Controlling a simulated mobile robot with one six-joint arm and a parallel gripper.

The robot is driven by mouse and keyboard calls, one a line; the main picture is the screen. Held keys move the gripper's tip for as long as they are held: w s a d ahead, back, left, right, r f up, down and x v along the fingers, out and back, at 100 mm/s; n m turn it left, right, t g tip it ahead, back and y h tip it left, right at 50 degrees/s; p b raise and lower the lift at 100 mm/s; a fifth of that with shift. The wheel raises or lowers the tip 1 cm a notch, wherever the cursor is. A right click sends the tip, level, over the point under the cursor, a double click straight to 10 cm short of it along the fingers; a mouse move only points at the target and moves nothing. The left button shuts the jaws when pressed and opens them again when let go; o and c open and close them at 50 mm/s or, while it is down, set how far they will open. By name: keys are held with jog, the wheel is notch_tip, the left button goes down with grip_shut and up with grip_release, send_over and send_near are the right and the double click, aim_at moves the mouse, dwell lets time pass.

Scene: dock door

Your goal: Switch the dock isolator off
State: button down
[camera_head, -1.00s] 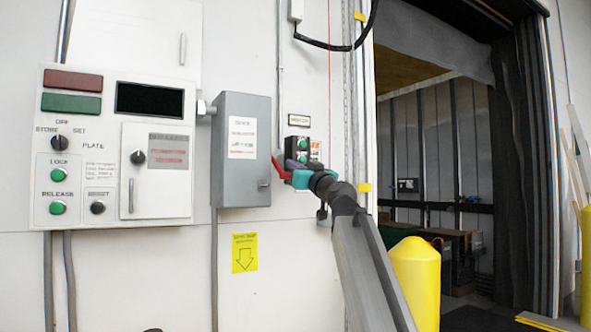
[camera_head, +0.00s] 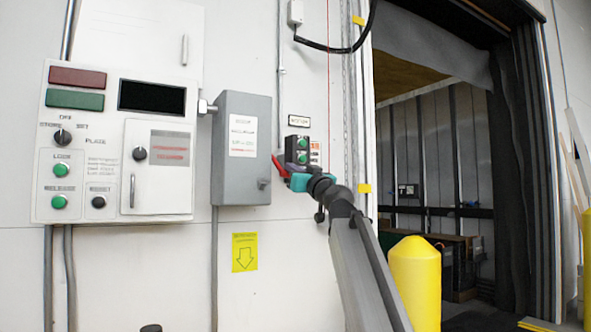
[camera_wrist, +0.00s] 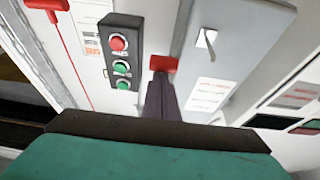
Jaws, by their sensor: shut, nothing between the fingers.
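The dock isolator is a grey box (camera_head: 240,175) with a white label, right of the control panel. Its red lever (camera_head: 279,166) sticks out at the right side and slants down to the right. My gripper (camera_head: 289,176) is at the lever's lower end. In the wrist view the shut dark fingers (camera_wrist: 160,82) end at the red lever (camera_wrist: 164,63), beside the grey box (camera_wrist: 225,50). They seem to touch it, but nothing is gripped between them. The fingers hide part of the lever.
A black button box (camera_head: 302,150) with red and green buttons is close behind my gripper. A red pull handle (camera_wrist: 46,5) with a red cord hangs nearby. The control panel (camera_head: 100,215) is left. A yellow bollard (camera_head: 415,280) stands before the open dock door.

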jog(key=shift+w+a+f, duration=0.1)
jog(key=shift+f, duration=0.35)
jog(key=shift+w+a+f, duration=0.1)
jog(key=shift+f, duration=0.35)
notch_tip(320, 180, up, 5)
jog(key=s+d+p, duration=0.1)
jog(key=s, duration=0.1)
jog(key=s+d+f+p, duration=0.1)
jog(key=s+d+f, duration=0.2)
jog(key=s+f, duration=0.3)
jog(key=shift+d+f, duration=0.25)
jog(key=shift+f, duration=0.25)
